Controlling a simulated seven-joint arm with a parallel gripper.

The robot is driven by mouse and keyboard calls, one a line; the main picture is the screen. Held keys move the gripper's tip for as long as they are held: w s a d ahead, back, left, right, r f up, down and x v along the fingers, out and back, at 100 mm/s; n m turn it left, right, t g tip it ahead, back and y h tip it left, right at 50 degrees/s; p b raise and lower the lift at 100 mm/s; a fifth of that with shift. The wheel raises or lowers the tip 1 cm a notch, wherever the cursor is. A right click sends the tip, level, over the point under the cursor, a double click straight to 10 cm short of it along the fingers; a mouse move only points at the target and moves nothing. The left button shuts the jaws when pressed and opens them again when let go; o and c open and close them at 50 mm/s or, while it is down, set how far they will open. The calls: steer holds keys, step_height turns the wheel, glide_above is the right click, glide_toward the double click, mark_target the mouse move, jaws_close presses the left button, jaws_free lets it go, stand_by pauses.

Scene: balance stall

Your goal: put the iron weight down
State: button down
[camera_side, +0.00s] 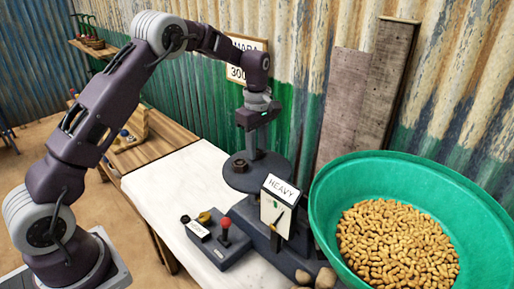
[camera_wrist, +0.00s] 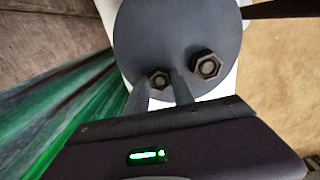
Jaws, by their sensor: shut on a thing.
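My gripper (camera_side: 252,154) points straight down over the dark round pan (camera_side: 268,181) of the balance. In the wrist view its two fingers (camera_wrist: 163,90) are closed around a small dark hexagonal iron weight (camera_wrist: 158,78). The fingers partly hide this weight, and I cannot tell whether its base touches the pan. A second, larger-looking hexagonal weight (camera_wrist: 207,65) stands on the pan to the right of the held one. It also shows in the side view (camera_side: 240,166), left of the fingers. The pan fills the upper middle of the wrist view (camera_wrist: 175,30).
The balance carries a "HEAVY" sign (camera_side: 283,188). A control box (camera_side: 222,246) with a red knob stands at its front left. A large green basin (camera_side: 330,195) of peanuts stands at the right. The white tabletop (camera_side: 165,187) is clear at left. Corrugated walls stand behind.

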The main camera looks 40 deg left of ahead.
mark_target(257, 152)
steer(key=shift+f, duration=0.1)
steer(key=c, duration=1.1)
jaws_free()
step_height(257, 152, up, 12)
steer(key=shift+r, duration=0.25)
steer(key=s+d+r+m+t, duration=0.35)
steer(key=s+r+m, duration=0.35)
steer(key=s+r, duration=0.5)
steer(key=s+d+f+m, duration=0.1)
steer(key=s+f+m, duration=0.1)
steer(key=s, duration=0.5)
steer(key=s+d+f+m+t, duration=0.1)
steer(key=s+d+f+m, duration=0.1)
steer(key=s+m, duration=0.3)
steer(key=s+d+f+m+t, duration=0.1)
steer(key=s+f+m, duration=0.3)
steer(key=s, duration=0.7)
steer(key=shift+d, duration=0.25)
